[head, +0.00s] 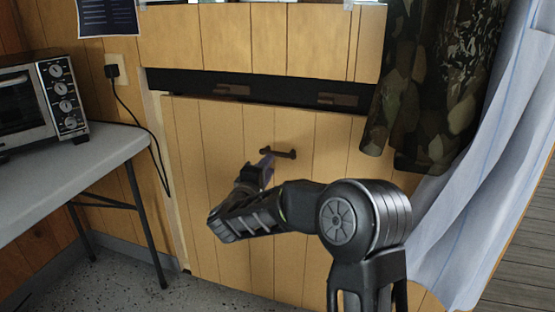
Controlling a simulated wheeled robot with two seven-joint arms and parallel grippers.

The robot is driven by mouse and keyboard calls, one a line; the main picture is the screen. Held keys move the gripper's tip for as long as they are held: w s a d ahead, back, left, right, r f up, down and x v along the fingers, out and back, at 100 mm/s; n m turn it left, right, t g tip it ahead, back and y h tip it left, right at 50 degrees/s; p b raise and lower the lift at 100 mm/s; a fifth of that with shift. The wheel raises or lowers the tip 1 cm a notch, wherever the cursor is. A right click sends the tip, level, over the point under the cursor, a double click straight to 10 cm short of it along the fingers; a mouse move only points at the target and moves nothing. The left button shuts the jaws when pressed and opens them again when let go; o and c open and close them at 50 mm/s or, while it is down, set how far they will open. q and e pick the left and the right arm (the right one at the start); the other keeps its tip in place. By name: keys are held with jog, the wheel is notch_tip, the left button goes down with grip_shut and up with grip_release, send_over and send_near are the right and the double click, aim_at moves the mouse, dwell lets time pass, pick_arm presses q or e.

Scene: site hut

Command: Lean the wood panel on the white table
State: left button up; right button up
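The wood panel (200,140) stands upright against the wooden wall, below a dark horizontal gap. A small dark handle (288,153) sticks out near its middle. The white table (85,152) is at the left, apart from the panel. My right gripper (265,166) is in front of the panel, its tip at the left end of the handle. I cannot tell whether its fingers are around the handle or only beside it. My arm hides the lower middle of the panel. My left gripper is not in view.
A toaster oven (40,100) stands on the table. A black cord (150,133) hangs from a wall socket (113,72) beside the table. A camouflage garment (435,85) and a pale striped curtain (490,180) hang at the right. The speckled floor (130,285) between table and panel is clear.

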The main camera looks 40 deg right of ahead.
aim_at(277, 154)
jog(key=p+x, duration=0.2)
jog(key=x, duration=0.5)
jog(key=shift+w+d+r, duration=0.1)
jog(key=shift+w+d, duration=0.05)
jog(key=shift+d, duration=0.1)
jog(key=shift+w+d+p, duration=0.3)
jog(key=shift+d+p, duration=0.05)
jog(key=shift+d, duration=0.1)
grip_shut()
dwell(0.8)
jog(key=shift+r, duration=0.1)
